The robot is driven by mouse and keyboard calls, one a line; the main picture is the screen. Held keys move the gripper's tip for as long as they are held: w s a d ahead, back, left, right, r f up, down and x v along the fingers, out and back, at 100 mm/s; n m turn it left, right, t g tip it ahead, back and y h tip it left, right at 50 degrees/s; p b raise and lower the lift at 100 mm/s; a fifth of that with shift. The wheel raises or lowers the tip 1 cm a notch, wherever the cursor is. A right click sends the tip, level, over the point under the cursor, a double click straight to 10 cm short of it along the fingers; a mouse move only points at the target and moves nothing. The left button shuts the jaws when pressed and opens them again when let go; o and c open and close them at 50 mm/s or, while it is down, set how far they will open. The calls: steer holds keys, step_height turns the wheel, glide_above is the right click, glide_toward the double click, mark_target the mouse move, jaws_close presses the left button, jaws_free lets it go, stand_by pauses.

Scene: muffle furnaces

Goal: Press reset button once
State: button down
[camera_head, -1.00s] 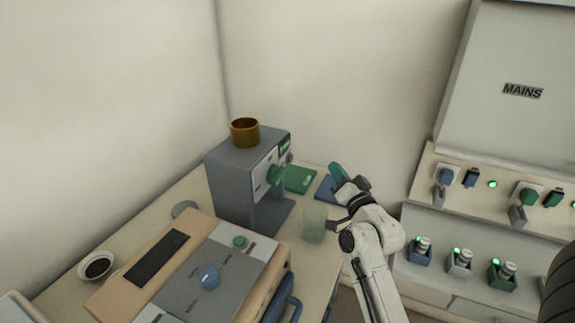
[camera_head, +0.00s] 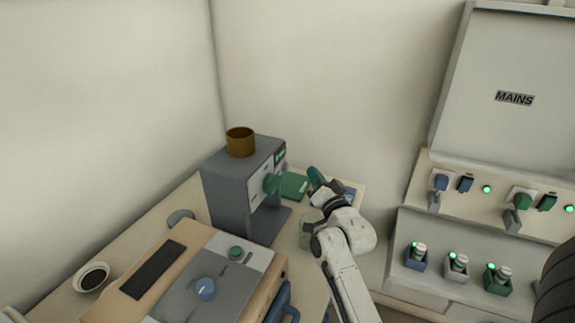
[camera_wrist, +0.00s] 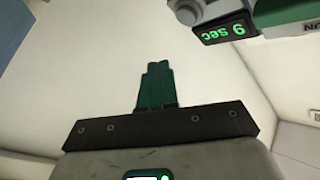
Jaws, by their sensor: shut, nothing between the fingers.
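No button marked reset can be made out. A grey machine (camera_head: 226,185) stands on the left bench with a green round knob (camera_head: 271,184) and a small lit display (camera_head: 280,155) on its front. In the wrist view the display (camera_wrist: 231,29) reads "9 sec" upside down. A low box with a grey panel in front carries a green button (camera_head: 236,253) and a blue knob (camera_head: 205,289). My gripper (camera_head: 315,175) is to the right of the grey machine, apart from it. Its green fingers (camera_wrist: 155,68) are together and empty in the wrist view.
A brown cup (camera_head: 240,142) stands on the grey machine. A green pad (camera_head: 293,186) lies behind my gripper. A translucent cup (camera_head: 307,238) is partly behind my arm. A dark-filled bowl (camera_head: 93,277) is at left. A MAINS panel (camera_head: 480,80) with plugs below is at right.

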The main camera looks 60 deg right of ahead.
mark_target(286, 167)
steer(key=shift+w+a+b, duration=0.2)
steer(key=shift+w+b, duration=0.25)
steer(key=shift+w, duration=1.6)
steer(key=shift+w+f, duration=0.1)
stand_by(0.4)
steer(key=shift+w+b, duration=0.35)
steer(key=shift+b, duration=0.25)
steer(key=shift+w+b, duration=0.45)
steer(key=shift+b, duration=0.05)
stand_by(0.5)
steer(key=shift+s, duration=0.15)
steer(key=shift+s+p, duration=0.75)
steer(key=shift+p, duration=0.05)
